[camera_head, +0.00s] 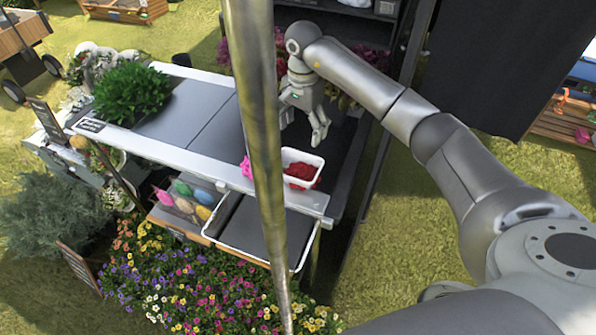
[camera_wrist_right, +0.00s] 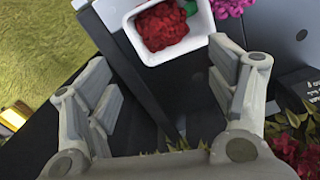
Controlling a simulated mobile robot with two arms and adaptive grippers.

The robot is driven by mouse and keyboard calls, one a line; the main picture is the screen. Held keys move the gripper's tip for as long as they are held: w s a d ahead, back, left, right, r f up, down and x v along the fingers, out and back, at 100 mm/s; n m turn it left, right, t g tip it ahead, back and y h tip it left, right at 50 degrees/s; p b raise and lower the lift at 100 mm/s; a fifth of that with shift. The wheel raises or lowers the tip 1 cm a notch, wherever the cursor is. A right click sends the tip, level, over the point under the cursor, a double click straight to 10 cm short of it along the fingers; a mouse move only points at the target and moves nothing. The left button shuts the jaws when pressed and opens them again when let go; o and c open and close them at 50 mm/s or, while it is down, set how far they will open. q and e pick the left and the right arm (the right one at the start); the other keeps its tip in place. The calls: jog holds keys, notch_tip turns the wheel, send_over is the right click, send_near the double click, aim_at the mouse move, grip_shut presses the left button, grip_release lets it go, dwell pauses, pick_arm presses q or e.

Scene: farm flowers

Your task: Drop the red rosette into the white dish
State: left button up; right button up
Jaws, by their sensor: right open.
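The red rosette (camera_head: 301,173) lies inside the white dish (camera_head: 288,154) on the dark table top. In the right wrist view the rosette (camera_wrist_right: 166,27) fills much of the white dish (camera_wrist_right: 201,40), with a bit of green beside it. My right gripper (camera_head: 306,127) is open and empty above the table, behind the dish in the head view. In the right wrist view its spread fingers (camera_wrist_right: 163,105) are apart, with the dish beyond them and nothing between them. My left gripper is not in view.
A pole (camera_head: 262,130) crosses the head view in front of the table. A magenta flower (camera_head: 246,167) lies left of the dish. A clear bin of colored items (camera_head: 186,197) and an empty white-rimmed tray (camera_head: 243,254) sit at the table's front. A green plant (camera_head: 131,92) stands at left.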

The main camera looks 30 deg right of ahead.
jog(key=shift+r, duration=2.3)
